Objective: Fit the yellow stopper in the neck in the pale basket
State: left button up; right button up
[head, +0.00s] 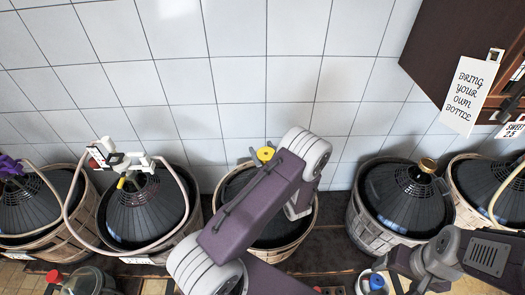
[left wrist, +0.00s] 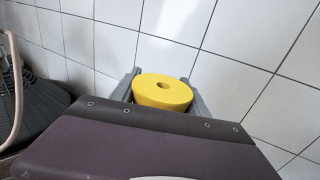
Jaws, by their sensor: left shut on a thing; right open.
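The yellow stopper (head: 265,154) is held in my left gripper (head: 262,157), above the back of the middle basket (head: 285,255). In the left wrist view the stopper (left wrist: 163,91) is a round yellow disc with a small hole in its top, between the grey fingers. The middle basket is light tan around a dark demijohn, whose neck is hidden behind my left arm. The basket to its right (head: 362,232) looks pale grey; its demijohn has a gold-coloured piece at the neck (head: 427,165). My right gripper (head: 382,266) is open at the lower right, partly hard to make out.
Left of the middle stands a basketed demijohn (head: 145,205) with a white fitting and a pinkish hose. More basketed demijohns stand at both ends. Glass jars with a red lid (head: 54,276) and a blue top (head: 377,282) are in front. A tiled wall (head: 235,85) stands behind; a sign (head: 470,95) hangs upper right.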

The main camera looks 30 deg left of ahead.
pick_arm(q)
jog(key=shift+f+b, duration=2.1)
jog(key=shift+f, duration=0.25)
dwell(0.7)
jog(key=o, duration=1.4)
jog(key=shift+o, duration=0.2)
jog(key=shift+d, duration=0.1)
jog(key=b+v, duration=0.3)
jog(key=v, duration=0.6)
